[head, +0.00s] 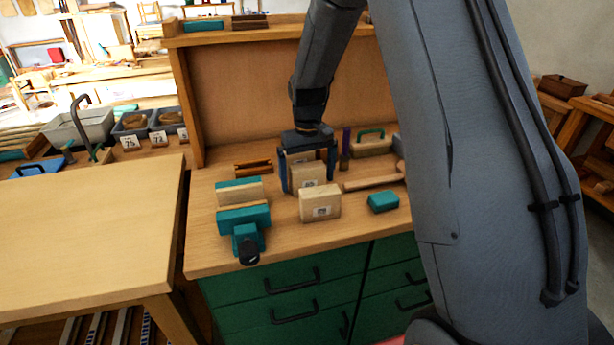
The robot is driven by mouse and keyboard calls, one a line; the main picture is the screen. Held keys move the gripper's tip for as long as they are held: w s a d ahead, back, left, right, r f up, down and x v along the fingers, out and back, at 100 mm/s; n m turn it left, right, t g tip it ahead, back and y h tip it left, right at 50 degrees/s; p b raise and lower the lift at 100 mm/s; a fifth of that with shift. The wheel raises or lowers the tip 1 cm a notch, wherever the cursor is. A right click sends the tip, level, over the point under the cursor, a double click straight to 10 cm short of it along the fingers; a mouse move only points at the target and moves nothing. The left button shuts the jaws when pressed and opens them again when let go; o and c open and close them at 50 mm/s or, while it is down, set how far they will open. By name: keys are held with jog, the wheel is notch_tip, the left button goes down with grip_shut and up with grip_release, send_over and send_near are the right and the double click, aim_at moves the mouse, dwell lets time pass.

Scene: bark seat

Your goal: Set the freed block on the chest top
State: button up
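The chest (283,299) has green drawers and a wooden top (200,262). My gripper (309,182) points down over the middle of this top, with one finger on each side of a pale wooden block (309,174) with a small label. Whether the fingers press on that block is not clear, and its lower part is hidden.
A small teal block (383,202) and a wooden mallet-like tool (372,183) lie right of the blocks. A brown grooved piece (253,166) and a teal-handled wooden float (372,144) lie farther back. A back panel (250,95) closes the rear. A bare table (80,235) adjoins at left.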

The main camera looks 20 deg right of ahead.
jog(key=shift+r, duration=0.1)
notch_tip(320, 180, up, 12)
jog(key=b, duration=0.3)
jog(key=shift+s, duration=0.3)
jog(key=s+f, duration=0.4)
jog(key=s, duration=0.8)
jog(key=s+f+m, duration=0.1)
jog(key=s+f, duration=0.4)
jog(key=s, duration=0.7)
jog(key=shift+s+a+f+t, duration=0.2)
jog(key=shift+s+f+t, duration=0.1)
jog(key=shift+s, duration=0.1)
jog(key=shift+d, duration=0.1)
